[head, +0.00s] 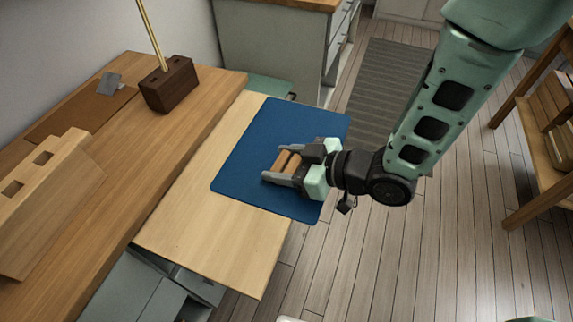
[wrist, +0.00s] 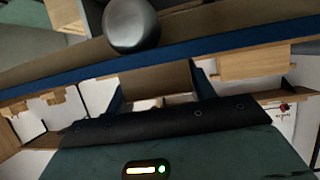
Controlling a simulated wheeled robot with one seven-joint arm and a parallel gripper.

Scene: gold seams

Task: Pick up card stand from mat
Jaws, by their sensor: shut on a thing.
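The card stand (head: 292,164) is a small brown wooden piece between the fingers of my gripper (head: 277,164) in the head view. My gripper is shut on it, with one grey finger on each side. Both are over the blue mat (head: 243,150), towards its right side. I cannot tell whether the stand touches the mat or hangs just above it. In the wrist view the mat (wrist: 215,52) is a blue band seen at a low angle, and a brown surface, perhaps the stand (wrist: 155,80), shows in the middle.
The mat lies on a pale wooden tabletop (head: 205,235). A higher wooden counter (head: 150,150) on the left carries a dark brown block (head: 168,86) with a rod and a pale slotted wooden piece (head: 50,190). Floor (head: 410,260) is open at right, before a wooden shelf (head: 545,140).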

